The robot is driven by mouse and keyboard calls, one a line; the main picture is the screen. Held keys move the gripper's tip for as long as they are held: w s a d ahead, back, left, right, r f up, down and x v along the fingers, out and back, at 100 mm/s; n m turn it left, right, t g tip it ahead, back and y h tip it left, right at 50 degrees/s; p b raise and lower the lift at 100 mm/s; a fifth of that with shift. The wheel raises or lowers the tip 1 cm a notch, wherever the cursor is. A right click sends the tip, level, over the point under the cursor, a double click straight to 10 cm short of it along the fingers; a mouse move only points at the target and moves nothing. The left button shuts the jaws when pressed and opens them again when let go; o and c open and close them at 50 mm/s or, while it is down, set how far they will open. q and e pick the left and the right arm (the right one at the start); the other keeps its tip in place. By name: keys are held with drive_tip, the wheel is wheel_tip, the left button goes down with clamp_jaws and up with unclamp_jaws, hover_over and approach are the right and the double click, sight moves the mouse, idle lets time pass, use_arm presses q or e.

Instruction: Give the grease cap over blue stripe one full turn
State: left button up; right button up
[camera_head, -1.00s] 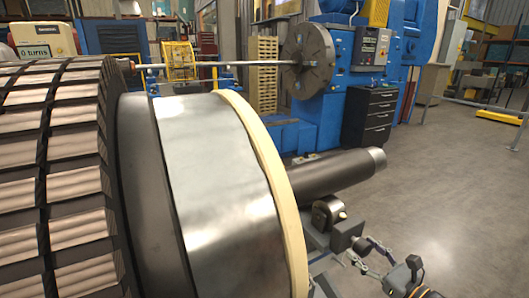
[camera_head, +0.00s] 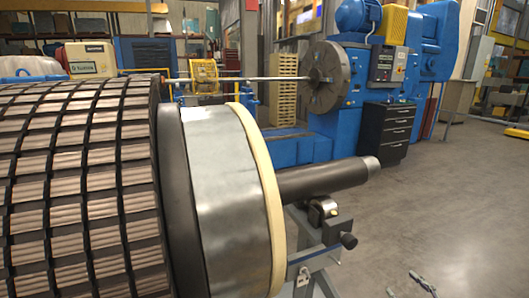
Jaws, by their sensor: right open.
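The rotor stand (camera_head: 333,228) holds up the shaft (camera_head: 325,178) on a roller (camera_head: 322,207). A blue stripe (camera_head: 318,257) runs along a bar low on the stand. A small dark round knob (camera_head: 348,240) sticks out at the right end of this stripe; it looks like a cap, but I cannot tell for sure that it is the grease cap. My right gripper (camera_head: 409,287) shows only its fingertips at the bottom edge. They are apart and empty, right of and below the knob, not touching it. My left gripper is out of view.
The large rotor (camera_head: 80,190) with its pale-edged ring (camera_head: 262,190) fills the left. A small metal piece (camera_head: 302,275) shows on the stand below the stripe. A blue lathe (camera_head: 350,100) and a black drawer cabinet (camera_head: 386,130) stand behind. The floor (camera_head: 450,210) at right is clear.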

drive_tip(key=s+d+f+n+g+h+p, duration=0.2)
drive_tip(key=s+d+f+n+h, duration=0.25)
drive_tip(key=d+f, duration=0.55)
drive_tip(key=s+f+n+g+h+p, duration=0.1)
drive_tip(key=s+f+n+g+p, duration=0.15)
drive_tip(key=s+f+n, duration=0.5)
drive_tip(key=s+f+n+g+h+p, duration=0.3)
drive_tip(key=s+f, duration=0.5)
drive_tip(key=f, duration=0.6)
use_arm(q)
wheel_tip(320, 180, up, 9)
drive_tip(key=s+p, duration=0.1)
use_arm(e)
drive_tip(key=s+a+f+n+g+y, duration=0.1)
drive_tip(key=s+a+f+n+g, duration=0.1)
drive_tip(key=s+a+f+n, duration=0.2)
drive_tip(key=s+a+f+n+g+y, duration=0.1)
drive_tip(key=s+a+f+n+g, duration=0.2)
drive_tip(key=s+a, duration=0.6)
drive_tip(key=s+a+f+n+g+y, duration=0.1)
drive_tip(key=s+a+f+n+g, duration=0.1)
drive_tip(key=s+a+f+n, duration=0.4)
drive_tip(key=s+a, duration=0.1)
drive_tip(key=s, duration=0.2)
drive_tip(key=shift+s+g, duration=0.15)
drive_tip(key=shift+g, duration=0.2)
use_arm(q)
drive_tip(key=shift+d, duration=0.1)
